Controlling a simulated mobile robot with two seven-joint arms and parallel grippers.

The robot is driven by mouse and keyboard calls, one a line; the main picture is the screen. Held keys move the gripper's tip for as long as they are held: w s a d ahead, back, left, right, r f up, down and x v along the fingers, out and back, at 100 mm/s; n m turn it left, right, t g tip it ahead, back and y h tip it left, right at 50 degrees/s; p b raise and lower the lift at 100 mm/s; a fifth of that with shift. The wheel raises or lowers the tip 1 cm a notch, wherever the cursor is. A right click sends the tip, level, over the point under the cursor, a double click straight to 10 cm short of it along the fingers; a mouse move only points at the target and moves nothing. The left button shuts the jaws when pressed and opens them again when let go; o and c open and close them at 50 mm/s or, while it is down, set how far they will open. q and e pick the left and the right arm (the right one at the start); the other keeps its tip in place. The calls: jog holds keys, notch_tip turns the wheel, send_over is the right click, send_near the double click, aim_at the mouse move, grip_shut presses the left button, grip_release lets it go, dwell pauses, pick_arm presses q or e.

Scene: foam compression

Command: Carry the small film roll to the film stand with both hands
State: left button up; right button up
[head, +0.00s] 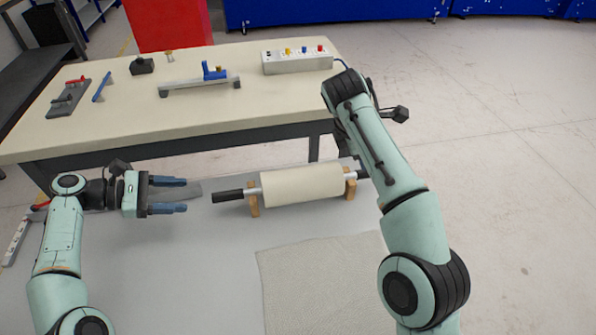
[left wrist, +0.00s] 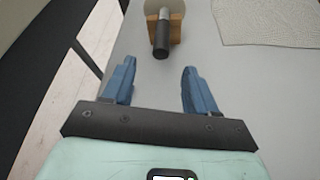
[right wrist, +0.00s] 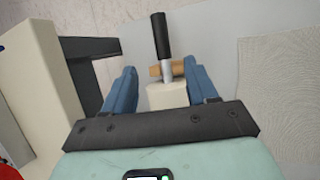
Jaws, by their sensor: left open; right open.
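The film roll (head: 302,186) is a cream cylinder with a metal shaft and dark end handles, lying level on two wooden supports (head: 254,198) on the grey surface. My left gripper (head: 184,195) is open and empty, to the left of the roll's left handle and apart from it. The left wrist view shows that handle (left wrist: 161,42) ahead, beyond the fingertips. My right gripper (right wrist: 160,78) is open; one end of the roll (right wrist: 167,96) appears between its fingers, their gap unclear. The head view hides this gripper behind my arm. I cannot tell which thing is the film stand.
A beige table (head: 120,110) stands behind. It bears a grey bar with a blue bracket (head: 200,84), a control box with coloured knobs (head: 298,60), and small tools at left. A pale textured mat (head: 325,285) lies in front of the roll. A red bin (head: 168,24) stands behind.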

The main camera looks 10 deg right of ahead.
aim_at(219, 195)
pick_arm(q)
jog(key=x, duration=1.3)
jog(key=shift+s+d, duration=0.1)
jog(key=shift+d, duration=0.05)
pick_arm(e)
jog(key=x, duration=1.3)
jog(key=shift+s+f, duration=0.15)
pick_arm(q)
grip_shut()
pick_arm(e)
grip_shut()
pick_arm(q)
jog(key=shift+r, duration=0.2)
pick_arm(e)
jog(key=shift+d+r, duration=0.1)
jog(key=shift+r, duration=0.15)
